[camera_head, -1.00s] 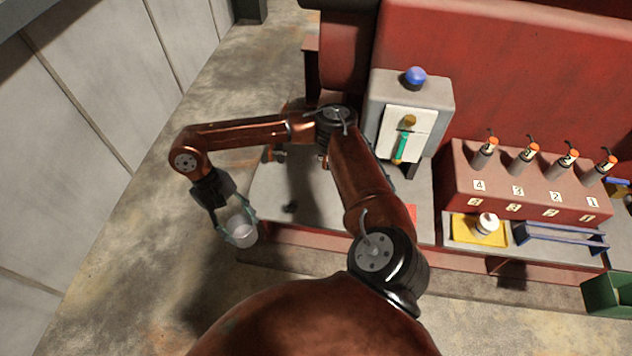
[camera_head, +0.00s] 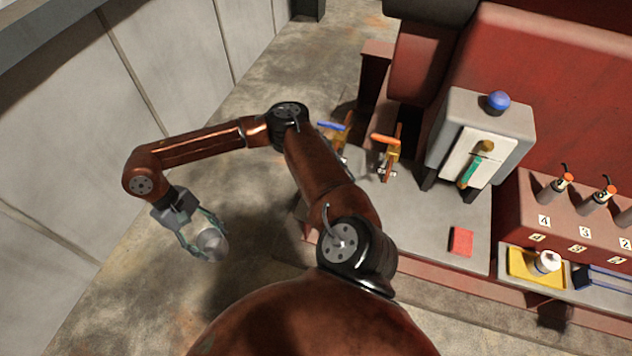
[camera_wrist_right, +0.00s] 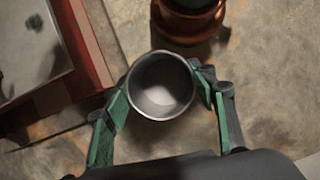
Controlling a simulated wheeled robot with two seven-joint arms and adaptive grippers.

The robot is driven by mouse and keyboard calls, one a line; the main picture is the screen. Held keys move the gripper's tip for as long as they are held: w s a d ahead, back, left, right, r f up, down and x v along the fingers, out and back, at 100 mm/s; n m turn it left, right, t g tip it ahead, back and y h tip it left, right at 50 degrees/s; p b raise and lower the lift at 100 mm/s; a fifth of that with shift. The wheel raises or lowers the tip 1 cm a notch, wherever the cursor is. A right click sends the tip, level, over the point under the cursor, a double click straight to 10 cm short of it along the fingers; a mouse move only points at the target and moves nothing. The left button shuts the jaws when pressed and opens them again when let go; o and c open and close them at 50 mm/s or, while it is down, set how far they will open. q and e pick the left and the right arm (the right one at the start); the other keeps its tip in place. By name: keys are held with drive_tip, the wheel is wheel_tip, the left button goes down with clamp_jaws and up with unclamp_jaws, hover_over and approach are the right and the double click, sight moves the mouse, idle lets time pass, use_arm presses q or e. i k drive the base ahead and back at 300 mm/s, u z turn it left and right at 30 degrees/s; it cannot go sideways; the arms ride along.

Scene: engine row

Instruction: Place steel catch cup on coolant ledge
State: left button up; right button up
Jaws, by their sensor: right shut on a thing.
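The steel catch cup (camera_head: 213,243) is a small grey round cup between the fingers of my right gripper (camera_head: 203,236). My right gripper is shut on it and holds it over the bare floor, left of the engine row. In the right wrist view the cup (camera_wrist_right: 161,88) shows its open mouth and empty-looking inside, with a green-padded finger on each side. A grey ledge (camera_head: 423,225) with a red front runs along the machine to the right, well apart from the cup. I cannot tell whether this is the coolant ledge. My left gripper is not in view.
On the ledge stand valves with a blue handle (camera_head: 333,126) and an orange handle (camera_head: 385,139), a grey box with a blue dome (camera_head: 498,102), and a red block (camera_head: 461,241). Further right are a yellow tray (camera_head: 522,270) and numbered bottles. The floor (camera_head: 130,300) is clear.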

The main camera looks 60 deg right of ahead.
sight(407, 228)
drive_tip(key=i, duration=0.65)
drive_tip(key=z, duration=3)
drive_tip(key=i, duration=0.5)
drive_tip(key=u, duration=0.1)
